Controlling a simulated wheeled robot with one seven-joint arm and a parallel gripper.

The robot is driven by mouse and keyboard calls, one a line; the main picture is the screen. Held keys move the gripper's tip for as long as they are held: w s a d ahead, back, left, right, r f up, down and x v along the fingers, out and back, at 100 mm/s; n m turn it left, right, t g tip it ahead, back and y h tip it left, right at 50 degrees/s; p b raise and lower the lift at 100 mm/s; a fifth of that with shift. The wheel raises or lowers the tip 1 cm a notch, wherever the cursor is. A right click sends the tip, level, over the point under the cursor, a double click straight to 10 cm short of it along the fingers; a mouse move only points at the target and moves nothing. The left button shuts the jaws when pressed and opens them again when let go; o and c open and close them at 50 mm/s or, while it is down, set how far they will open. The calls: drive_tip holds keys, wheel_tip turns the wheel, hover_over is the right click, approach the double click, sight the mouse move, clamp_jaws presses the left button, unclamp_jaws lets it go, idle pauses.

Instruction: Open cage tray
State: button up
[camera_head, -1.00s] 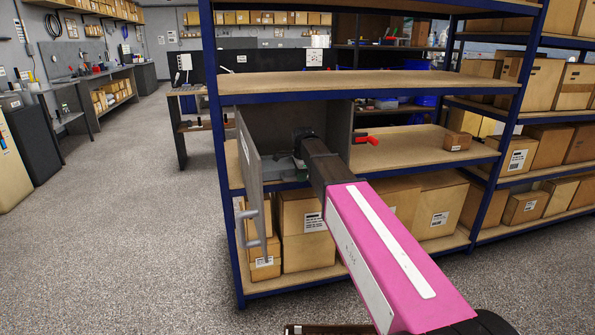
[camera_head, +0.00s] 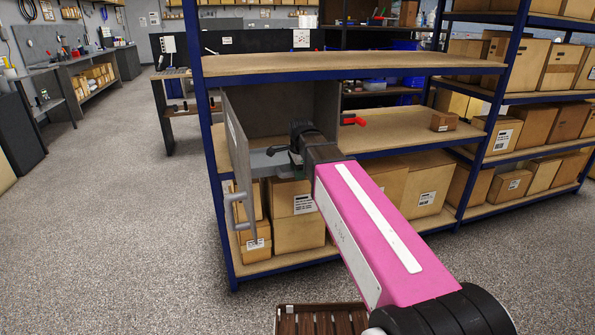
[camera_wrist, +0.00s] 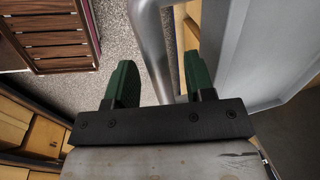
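A grey metal cage (camera_head: 322,100) stands on the middle board of the blue rack. Its door (camera_head: 238,160) hangs open to the left, with a bar handle (camera_head: 238,208) on it. A grey tray-like slab (camera_head: 264,160) shows low in the cage mouth. My pink arm reaches to the cage front and hides part of it. In the wrist view, the green fingers of my gripper (camera_wrist: 160,88) stand on either side of a grey bar handle (camera_wrist: 151,45), with small gaps visible. A pale grey panel (camera_wrist: 262,50) lies right of it. Whether it is the tray's front is unclear.
A red-handled item (camera_head: 352,121) sticks out at the cage's right. Cardboard boxes (camera_head: 297,237) fill the lower shelf. A brown slatted object (camera_head: 322,320) is at the bottom edge, also in the wrist view (camera_wrist: 52,35). Floor on the left is clear.

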wheel_tip(320, 180, up, 11)
drive_tip(key=s, duration=0.2)
drive_tip(key=shift+d+f, duration=0.2)
drive_tip(key=shift+d, duration=0.1)
idle(0.4)
